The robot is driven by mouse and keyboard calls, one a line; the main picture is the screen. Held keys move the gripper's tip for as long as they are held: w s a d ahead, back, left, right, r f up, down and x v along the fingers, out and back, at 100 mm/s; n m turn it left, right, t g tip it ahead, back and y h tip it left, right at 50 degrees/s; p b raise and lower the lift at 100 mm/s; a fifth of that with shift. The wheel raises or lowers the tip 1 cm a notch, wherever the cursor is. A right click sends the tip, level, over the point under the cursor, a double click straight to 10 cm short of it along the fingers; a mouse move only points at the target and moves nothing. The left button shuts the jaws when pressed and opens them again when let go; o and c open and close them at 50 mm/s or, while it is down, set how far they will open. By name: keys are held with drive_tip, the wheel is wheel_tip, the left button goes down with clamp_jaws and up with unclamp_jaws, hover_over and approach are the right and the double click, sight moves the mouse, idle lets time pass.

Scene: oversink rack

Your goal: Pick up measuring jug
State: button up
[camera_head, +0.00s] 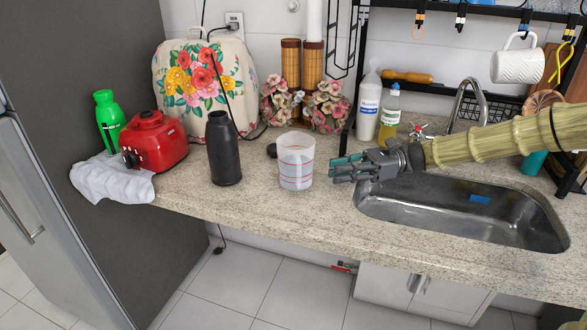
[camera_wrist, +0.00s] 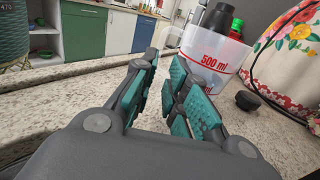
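The measuring jug (camera_head: 296,161) is a clear, whitish cup with red markings, standing upright on the granite counter left of the sink. In the wrist view the jug (camera_wrist: 222,55), marked "500 ml", stands beyond the fingertips, mostly behind the right finger. My gripper (camera_head: 338,171) is just right of the jug in the head view, low over the counter, with its fingers pointing left. In the wrist view the teal-padded fingers of my gripper (camera_wrist: 161,62) are partly apart with nothing between them. A small gap appears to separate fingertips and jug.
A dark bottle (camera_head: 223,148) stands left of the jug, with a small black lid (camera_head: 272,150) behind it. A red appliance (camera_head: 153,141) is farther left. Flower bunches (camera_head: 327,106) stand behind; the sink (camera_head: 470,210) is right. Counter in front of the jug is clear.

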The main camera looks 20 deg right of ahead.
sight(299, 187)
drive_tip(key=shift+s+a, duration=0.2)
drive_tip(key=shift+a, duration=5.35)
drive_tip(key=shift+c, duration=0.2)
clamp_jaws()
